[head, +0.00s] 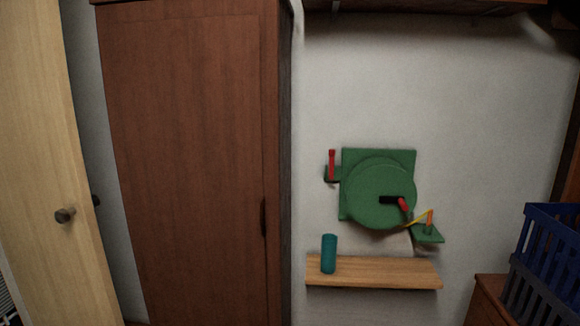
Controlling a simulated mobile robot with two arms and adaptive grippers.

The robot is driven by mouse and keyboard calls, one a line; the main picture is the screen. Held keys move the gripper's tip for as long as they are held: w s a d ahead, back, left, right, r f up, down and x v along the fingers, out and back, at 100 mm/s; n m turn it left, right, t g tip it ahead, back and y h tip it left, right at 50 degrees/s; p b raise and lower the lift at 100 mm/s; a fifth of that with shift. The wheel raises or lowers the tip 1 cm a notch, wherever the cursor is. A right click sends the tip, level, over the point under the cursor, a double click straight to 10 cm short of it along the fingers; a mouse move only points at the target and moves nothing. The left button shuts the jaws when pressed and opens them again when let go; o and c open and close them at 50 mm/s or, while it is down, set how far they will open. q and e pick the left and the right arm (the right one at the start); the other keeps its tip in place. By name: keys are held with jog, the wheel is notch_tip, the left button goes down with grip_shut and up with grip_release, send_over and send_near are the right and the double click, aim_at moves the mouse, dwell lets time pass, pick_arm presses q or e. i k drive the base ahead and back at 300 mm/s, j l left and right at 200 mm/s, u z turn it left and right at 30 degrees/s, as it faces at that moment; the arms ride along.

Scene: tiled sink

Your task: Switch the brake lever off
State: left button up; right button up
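A green wall-mounted device (365,195) has a round disc on a square plate, with a black-and-red crank handle (402,204) on the disc. At its left side an upright red lever (332,164) stands on a small green bracket. At its lower right a small green plate (428,236) carries an orange-red upright piece (430,221) with a thin yellow bar slanting from it towards the disc. I cannot tell for sure which of these is the brake lever. Neither of my grippers is in view.
A wooden shelf (385,272) below the device holds a teal cylinder (328,254). A brown wooden cabinet (190,160) stands at the left, beside a pale door (40,130) with a knob. A blue crate (548,262) sits on brown furniture at the lower right.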

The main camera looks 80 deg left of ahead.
aim_at(332, 152)
jog(key=u, duration=2.4)
jog(key=i+l, duration=0.15)
jog(key=i, duration=0.25)
jog(key=i+l, duration=0.1)
jog(key=i, duration=0.35)
jog(key=i+l, duration=0.15)
jog(key=i, duration=0.25)
jog(key=i+u, duration=0.2)
jog(key=u, duration=1)
jog(key=k, duration=0.05)
